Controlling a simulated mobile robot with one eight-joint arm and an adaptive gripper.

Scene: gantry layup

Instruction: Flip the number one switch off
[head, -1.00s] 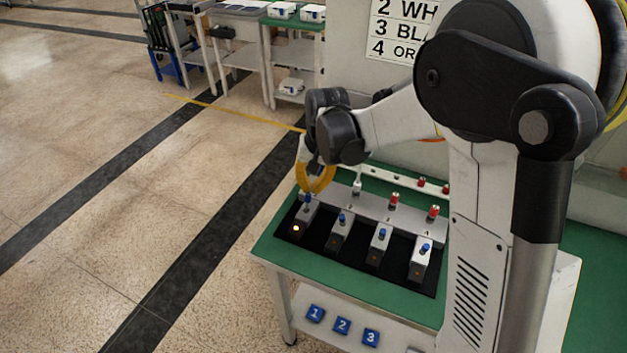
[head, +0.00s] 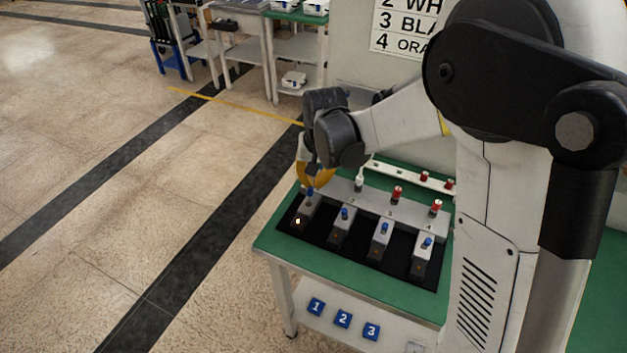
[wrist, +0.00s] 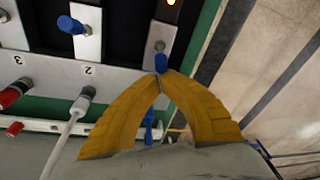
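The number one switch is the leftmost of a row of grey switch boxes. Its blue-tipped lever (head: 309,193) shows at the upper end of its box, and its lamp (head: 298,221) is lit. In the wrist view the blue lever (wrist: 161,63) points toward my fingers, and the lit lamp (wrist: 171,2) is at the top edge. My gripper (head: 313,186) has curved yellow fingers right over this lever. In the wrist view the tips (wrist: 163,75) come together at the lever's blue end. I cannot tell whether they pinch it or only touch it.
The other boxes have blue levers, such as the second (head: 344,214), and unlit lamps. Behind them a grey rail carries a white plug (head: 359,181) and red plugs (head: 397,192). Numbered blue tiles (head: 343,319) lie on the shelf below. The floor at left is clear.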

